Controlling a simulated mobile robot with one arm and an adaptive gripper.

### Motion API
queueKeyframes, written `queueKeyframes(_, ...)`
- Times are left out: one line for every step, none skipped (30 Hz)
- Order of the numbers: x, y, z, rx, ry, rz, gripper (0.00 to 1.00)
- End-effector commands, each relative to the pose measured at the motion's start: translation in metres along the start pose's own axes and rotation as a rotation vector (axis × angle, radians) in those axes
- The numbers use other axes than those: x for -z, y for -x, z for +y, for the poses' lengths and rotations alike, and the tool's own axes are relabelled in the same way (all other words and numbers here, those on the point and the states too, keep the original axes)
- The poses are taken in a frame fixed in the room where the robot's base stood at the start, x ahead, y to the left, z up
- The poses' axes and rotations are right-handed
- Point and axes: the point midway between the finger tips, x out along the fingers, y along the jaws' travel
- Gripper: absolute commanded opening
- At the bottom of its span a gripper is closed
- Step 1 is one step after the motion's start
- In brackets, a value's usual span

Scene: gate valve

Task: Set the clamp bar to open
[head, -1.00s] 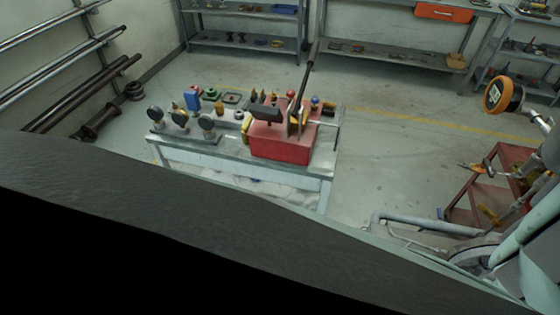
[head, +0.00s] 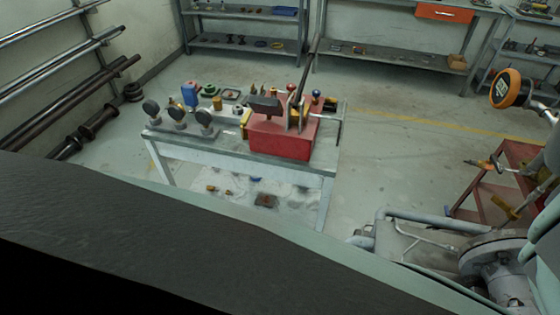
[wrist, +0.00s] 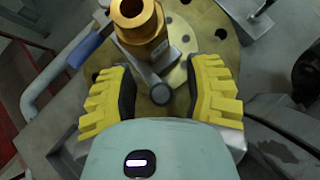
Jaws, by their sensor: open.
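My gripper (wrist: 158,95) shows in the wrist view with two yellow ridged fingers spread apart. A short grey bar (wrist: 150,84) with a rounded end lies between the fingers, with visible gaps on both sides. It sits beside a brass fitting (wrist: 138,22) above a round tan flange (wrist: 205,38) with bolt holes. I cannot tell for certain whether this bar is the clamp bar. My gripper cannot be made out in the head view.
In the wrist view a blue-sleeved handle (wrist: 90,46) is left of the fitting. In the head view a bench (head: 240,164) carries a red block (head: 283,138) and several small parts. Floor behind the bench is clear.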

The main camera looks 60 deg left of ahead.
Motion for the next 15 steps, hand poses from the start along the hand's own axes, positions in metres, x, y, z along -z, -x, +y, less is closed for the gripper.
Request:
queueKeyframes(0.0015,-0.0045,-0.0013,0.003,-0.002,0.001,0.50)
queueKeyframes(0.0014,-0.0053,-0.0017,0.004,-0.001,0.002,0.50)
queueKeyframes(0.0013,-0.0059,-0.0019,0.004,-0.001,0.002,0.50)
queueKeyframes(0.0011,-0.0062,-0.0019,0.004,0.000,0.002,0.50)
queueKeyframes(0.0010,-0.0064,-0.0020,0.004,0.000,0.002,0.50)
queueKeyframes(0.0007,-0.0063,-0.0019,0.004,0.000,0.002,0.50)
queueKeyframes(0.0006,-0.0063,-0.0019,0.004,0.000,0.002,0.50)
queueKeyframes(0.0004,-0.0061,-0.0019,0.004,0.000,0.002,0.50)
queueKeyframes(0.0003,-0.0060,-0.0017,0.003,0.000,0.002,0.50)
queueKeyframes(0.0002,-0.0059,-0.0018,0.003,0.000,0.002,0.50)
queueKeyframes(0.0001,-0.0058,-0.0017,0.003,0.000,0.002,0.50)
queueKeyframes(0.0001,-0.0058,-0.0016,0.003,0.000,0.002,0.50)
queueKeyframes(0.0001,-0.0058,-0.0017,0.003,0.000,0.002,0.54)
queueKeyframes(0.0001,-0.0058,-0.0016,0.003,0.000,0.002,0.51)
queueKeyframes(0.0001,-0.0058,-0.0015,0.003,0.000,0.002,0.47)
